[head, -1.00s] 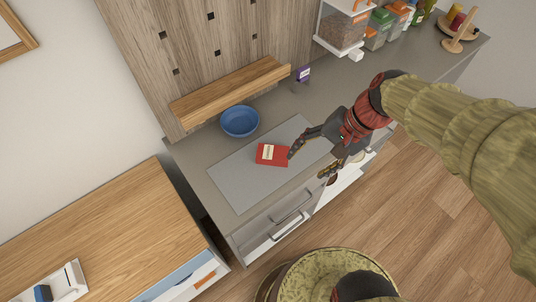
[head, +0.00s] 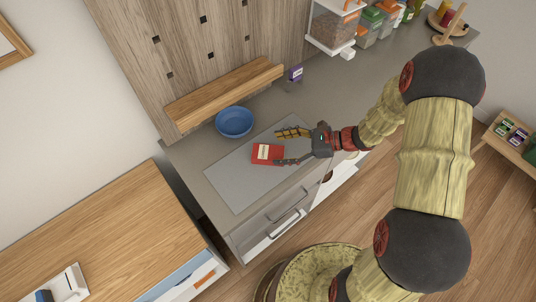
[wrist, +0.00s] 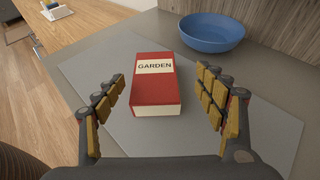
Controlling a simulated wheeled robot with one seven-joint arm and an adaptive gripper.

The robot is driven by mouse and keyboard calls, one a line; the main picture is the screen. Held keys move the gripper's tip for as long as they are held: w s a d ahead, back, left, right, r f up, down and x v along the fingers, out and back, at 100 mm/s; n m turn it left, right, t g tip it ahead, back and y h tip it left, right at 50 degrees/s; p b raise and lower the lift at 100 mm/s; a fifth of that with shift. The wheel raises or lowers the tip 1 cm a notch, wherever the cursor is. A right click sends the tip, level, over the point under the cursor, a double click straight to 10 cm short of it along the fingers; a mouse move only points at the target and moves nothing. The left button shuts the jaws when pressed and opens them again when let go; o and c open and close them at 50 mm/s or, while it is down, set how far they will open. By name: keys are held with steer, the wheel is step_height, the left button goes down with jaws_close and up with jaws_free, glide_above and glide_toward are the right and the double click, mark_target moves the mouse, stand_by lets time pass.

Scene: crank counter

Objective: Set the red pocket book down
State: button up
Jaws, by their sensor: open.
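The red pocket book (head: 267,154), with a pale label reading GARDEN, lies flat on the grey mat (head: 232,180) on the counter. In the wrist view the book (wrist: 155,95) lies ahead of and between my spread fingers, with a gap on both sides. My gripper (head: 279,147) is open and empty, reaching in from the right with one finger on each side of the book's near end. It also shows in the wrist view (wrist: 160,100). I cannot tell how high the fingers are above the mat.
A blue bowl (head: 234,122) stands just behind the mat, below a wooden ledge (head: 225,95). A small purple box (head: 295,74) and a dispenser (head: 333,28) stand farther right. Bare mat lies left of the book. A wooden desk (head: 100,235) stands at left.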

mark_target(265, 152)
steer(key=x, duration=0.1)
steer(key=b+x, duration=0.1)
steer(key=x, duration=0.2)
steer(key=shift+s+a+f, duration=0.2)
steer(key=shift+s+a, duration=0.05)
steer(key=shift+s, duration=0.15)
steer(key=shift+w+a+f, duration=0.15)
steer(key=shift+a, duration=0.4)
steer(key=c, duration=0.3)
steer(key=c, duration=1.1)
steer(key=shift+c, duration=0.2)
